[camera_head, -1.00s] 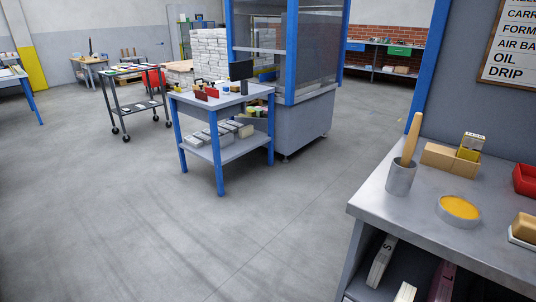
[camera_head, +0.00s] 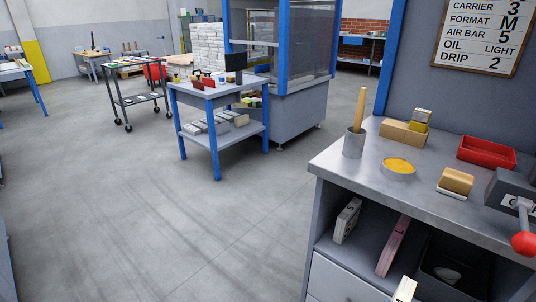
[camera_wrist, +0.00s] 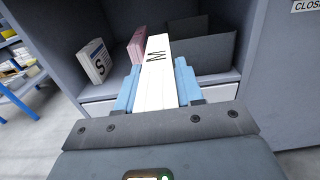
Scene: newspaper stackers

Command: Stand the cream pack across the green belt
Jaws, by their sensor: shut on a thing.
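The cream pack (camera_wrist: 163,92) is a pale, narrow slab marked M. In the wrist view my gripper (camera_wrist: 157,78) is shut on it, with a blue finger on each side. The pack points away from the gripper, toward the bench's lower shelf opening. In the head view the pack's end (camera_head: 404,290) shows at the bottom edge, in front of the shelf; its lower part is cut off there, and the gripper is out of that view. I cannot make out a green belt in either view.
A white pack marked S (camera_head: 347,220) and a pink pack (camera_head: 393,246) stand leaning in the shelf, beside a dark bin (camera_head: 452,262). The steel bench top (camera_head: 345,178) above carries a cup, a yellow tin and a red tray (camera_head: 486,151). Open floor lies left.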

